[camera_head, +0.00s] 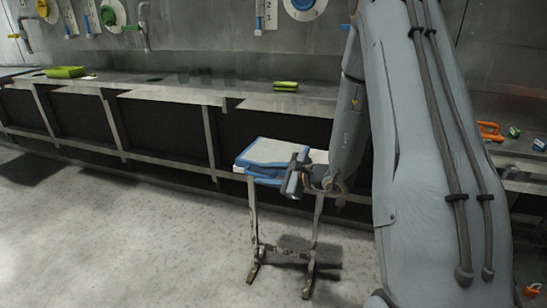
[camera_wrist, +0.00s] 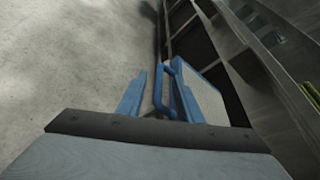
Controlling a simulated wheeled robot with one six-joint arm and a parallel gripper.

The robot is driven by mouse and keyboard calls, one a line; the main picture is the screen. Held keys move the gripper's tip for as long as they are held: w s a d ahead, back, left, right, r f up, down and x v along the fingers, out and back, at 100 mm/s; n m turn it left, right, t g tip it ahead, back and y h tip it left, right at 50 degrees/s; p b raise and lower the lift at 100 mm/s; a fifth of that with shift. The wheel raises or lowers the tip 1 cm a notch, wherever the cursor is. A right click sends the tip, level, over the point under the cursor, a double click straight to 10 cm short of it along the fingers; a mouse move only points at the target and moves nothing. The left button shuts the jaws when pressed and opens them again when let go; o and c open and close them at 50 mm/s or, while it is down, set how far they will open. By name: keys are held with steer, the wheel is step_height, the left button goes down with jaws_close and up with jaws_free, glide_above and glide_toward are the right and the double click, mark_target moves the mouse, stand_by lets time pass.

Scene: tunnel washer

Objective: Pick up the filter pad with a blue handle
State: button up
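The filter pad (camera_head: 283,152) is a flat white pad with blue edging. It lies on a small stand (camera_head: 252,215) in the middle of the head view. My gripper (camera_head: 292,178) is at the pad's front right edge. In the wrist view the pad's white face (camera_wrist: 206,98) shows right of centre, with its blue handle (camera_wrist: 159,92) standing out to the left. My gripper's two blue fingers (camera_wrist: 160,77) are apart, and the handle appears between them. I cannot tell whether either finger touches it. My arm and gripper hide part of the pad and stand in the head view.
A long metal counter (camera_head: 190,92) runs along the wall behind the stand. Orange and green items (camera_head: 490,131) are at the right. The floor (camera_head: 120,240) left of the stand is clear.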

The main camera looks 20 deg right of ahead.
mark_target(255, 174)
steer(key=x, duration=0.4)
steer(key=shift+w+a+f, duration=0.1)
steer(key=shift+w+a, duration=0.15)
steer(key=shift+c, duration=0.5)
jaws_close()
